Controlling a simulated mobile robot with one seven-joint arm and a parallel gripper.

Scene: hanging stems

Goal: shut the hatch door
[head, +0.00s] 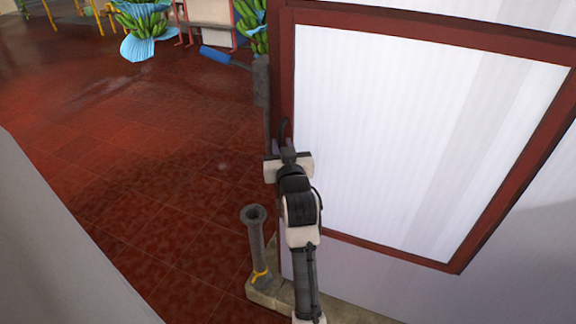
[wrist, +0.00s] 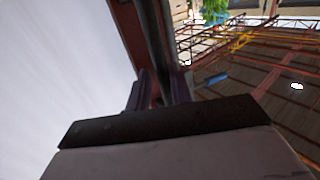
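The hatch door (head: 400,120) is a white ribbed panel in a dark red frame, filling the right of the head view. In the wrist view its pale face is at the left, and its dark red edge (wrist: 128,35) runs down toward my fingers. My gripper (head: 284,145) is at the door's left edge in the head view. In the wrist view the two fingers (wrist: 158,90) stand apart, with the edge's lower end at or between them. Whether they press on it is hidden. I cannot tell how far the door stands open.
A grey post (head: 262,95) with a blue-ended lever (head: 216,54) stands behind the door's left edge. A grey pipe (head: 256,245) with a yellow band rises left of my arm. Red tiled floor (head: 120,170) is clear at the left. Banana bunches (head: 142,20) hang at the back.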

